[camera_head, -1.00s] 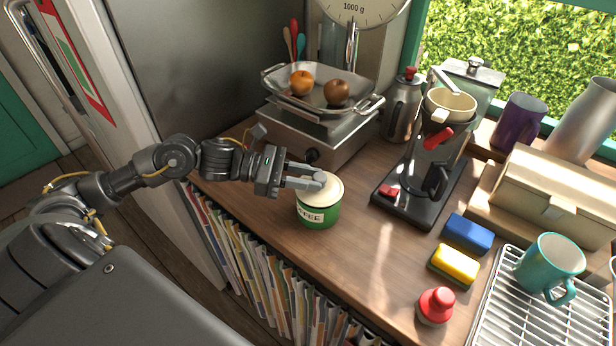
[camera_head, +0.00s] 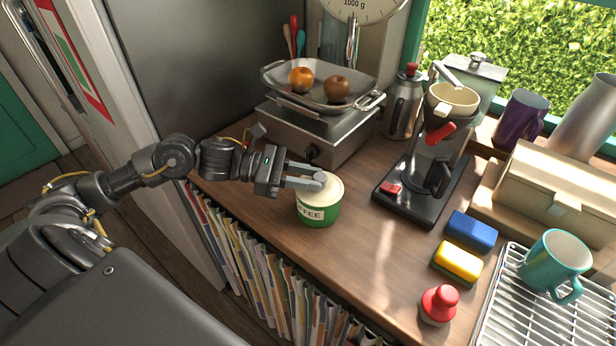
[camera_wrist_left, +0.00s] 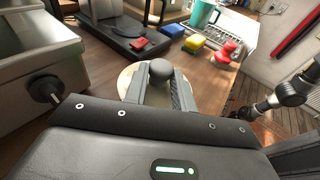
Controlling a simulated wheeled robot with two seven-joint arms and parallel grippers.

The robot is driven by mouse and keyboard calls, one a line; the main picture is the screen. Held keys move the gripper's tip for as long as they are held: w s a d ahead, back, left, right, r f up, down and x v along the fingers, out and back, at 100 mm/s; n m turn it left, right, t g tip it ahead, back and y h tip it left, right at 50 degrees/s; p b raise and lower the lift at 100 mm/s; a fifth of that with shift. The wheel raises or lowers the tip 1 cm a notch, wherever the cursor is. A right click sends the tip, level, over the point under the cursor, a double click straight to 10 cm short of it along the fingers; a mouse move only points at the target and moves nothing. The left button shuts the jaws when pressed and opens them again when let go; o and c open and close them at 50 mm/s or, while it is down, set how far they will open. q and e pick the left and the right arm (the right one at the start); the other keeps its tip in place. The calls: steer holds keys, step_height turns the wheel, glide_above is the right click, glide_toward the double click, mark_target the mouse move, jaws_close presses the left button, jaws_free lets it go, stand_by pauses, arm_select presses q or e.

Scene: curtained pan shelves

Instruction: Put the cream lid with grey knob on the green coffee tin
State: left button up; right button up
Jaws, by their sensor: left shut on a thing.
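The green coffee tin (camera_head: 318,214) stands upright on the wooden counter, with part of its label showing. The cream lid (camera_head: 331,187) is on top of the tin's mouth and looks level; I cannot tell whether it is fully seated. My left gripper (camera_head: 318,182) reaches in from the left and is shut on the lid's knob. In the left wrist view the dark grey knob (camera_wrist_left: 160,69) sits between the two fingers, and the cream lid (camera_wrist_left: 124,82) shows around them. The tin is hidden there. My right gripper is not clearly shown.
A kitchen scale (camera_head: 315,130) with fruit in its pan stands behind the tin. A coffee maker (camera_head: 425,185) stands to the right. Blue (camera_head: 471,231) and yellow (camera_head: 457,262) sponges and a red-topped object (camera_head: 438,304) lie farther right.

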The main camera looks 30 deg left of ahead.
arm_select(q)
steer(key=shift+f, duration=0.1)
steer(key=o, duration=1.1)
steer(key=shift+s+a+f+b, duration=0.1)
steer(key=shift+s+a+b, duration=0.15)
steer(key=shift+a+b, duration=0.25)
steer(key=shift+r+b+v, duration=0.1)
steer(key=shift+b+v, duration=0.15)
steer(key=shift+v, duration=2.2)
steer(key=shift+r+b+v, duration=0.15)
steer(key=shift+b+v, duration=0.1)
steer(key=shift+v, duration=2.2)
